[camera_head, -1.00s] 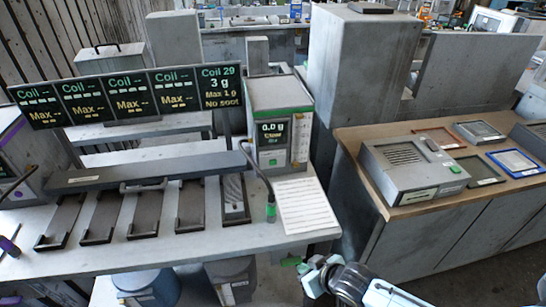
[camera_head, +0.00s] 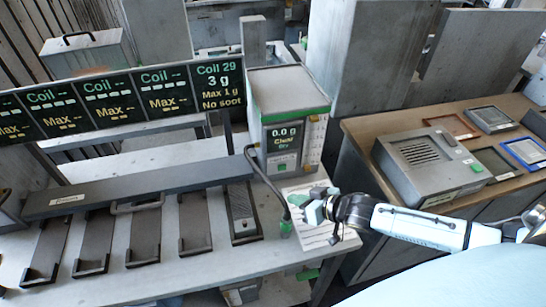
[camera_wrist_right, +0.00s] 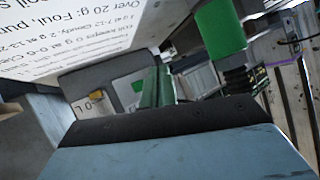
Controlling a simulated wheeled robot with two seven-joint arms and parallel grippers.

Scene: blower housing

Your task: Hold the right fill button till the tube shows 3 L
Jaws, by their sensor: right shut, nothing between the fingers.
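I cannot make out a fill button marked right or a tube with a litre scale in either view. The grey box with a green-edged top (camera_head: 290,110) has a small screen reading 0.0 g, Clean, with a green button (camera_head: 287,167) below it. A black hose runs from the box to a green tip (camera_head: 286,228). My right gripper (camera_head: 318,210) is shut and empty, over the white printed sheet (camera_head: 300,192) just right of that tip. The sheet also fills the upper left of the wrist view (camera_wrist_right: 80,30). My left gripper is out of view.
Several dark coil trays (camera_head: 145,235) line the bench, below dark coil screens (camera_head: 165,92); one reads Coil 29, 3 g, Max 1 g, No soot. A grey vented unit (camera_head: 425,165) and framed panels (camera_head: 525,152) lie on the wooden-topped counter at right.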

